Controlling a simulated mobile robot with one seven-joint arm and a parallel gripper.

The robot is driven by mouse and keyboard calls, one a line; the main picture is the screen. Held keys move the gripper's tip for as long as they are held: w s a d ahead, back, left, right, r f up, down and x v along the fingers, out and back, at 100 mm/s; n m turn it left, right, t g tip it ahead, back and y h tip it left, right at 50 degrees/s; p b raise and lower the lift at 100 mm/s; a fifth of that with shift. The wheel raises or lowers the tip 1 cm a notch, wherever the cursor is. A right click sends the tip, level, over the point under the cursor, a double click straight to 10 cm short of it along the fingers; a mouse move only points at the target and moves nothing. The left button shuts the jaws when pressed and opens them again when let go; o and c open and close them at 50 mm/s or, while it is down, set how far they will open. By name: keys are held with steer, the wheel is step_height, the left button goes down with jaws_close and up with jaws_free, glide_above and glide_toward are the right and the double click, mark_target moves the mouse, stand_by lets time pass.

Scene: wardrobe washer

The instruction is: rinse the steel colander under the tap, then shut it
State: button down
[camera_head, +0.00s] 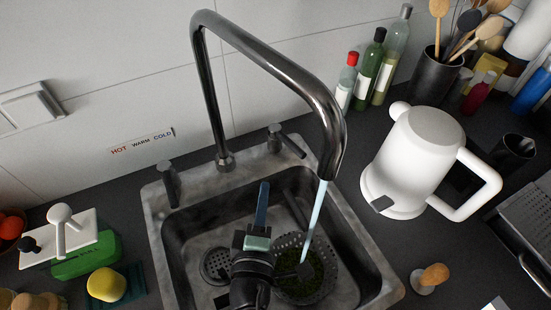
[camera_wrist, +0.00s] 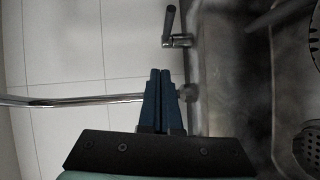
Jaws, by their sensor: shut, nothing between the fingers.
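The steel colander (camera_head: 323,281) sits in the sink at the right, with green bits in its bottom. A stream of water (camera_head: 315,220) falls from the tap's curved spout (camera_head: 325,120) into it. The tap has a left handle (camera_head: 169,186) and a right handle (camera_head: 287,139) on the sink's back rim. My gripper (camera_head: 264,185) is over the sink, left of the water stream, pointing toward the tap base. Its blue fingers are together and empty in the wrist view (camera_wrist: 160,72). One tap handle (camera_wrist: 168,25) shows beyond the fingertips there, apart from them. My arm hides part of the colander.
The sink (camera_head: 160,235) has a drain (camera_head: 216,266) at left. A white kettle (camera_head: 415,150) stands right of it, with bottles (camera_head: 369,70) behind. A yellow sponge (camera_head: 106,284) and green box (camera_head: 87,257) lie left. A HOT WARM COLD label (camera_head: 142,141) is on the wall.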

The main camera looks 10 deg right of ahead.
steer(key=shift+m, duration=0.3)
steer(key=x, duration=0.4)
steer(key=d+p+x, duration=0.1)
steer(key=x, duration=0.2)
steer(key=s+d+f+x, duration=0.1)
steer(key=x, duration=0.3)
steer(key=shift+w+d+p, duration=0.35)
steer(key=shift+w, duration=0.05)
steer(key=shift+w+d+f, duration=0.2)
steer(key=shift+d+f, duration=0.05)
steer(key=shift+d, duration=0.2)
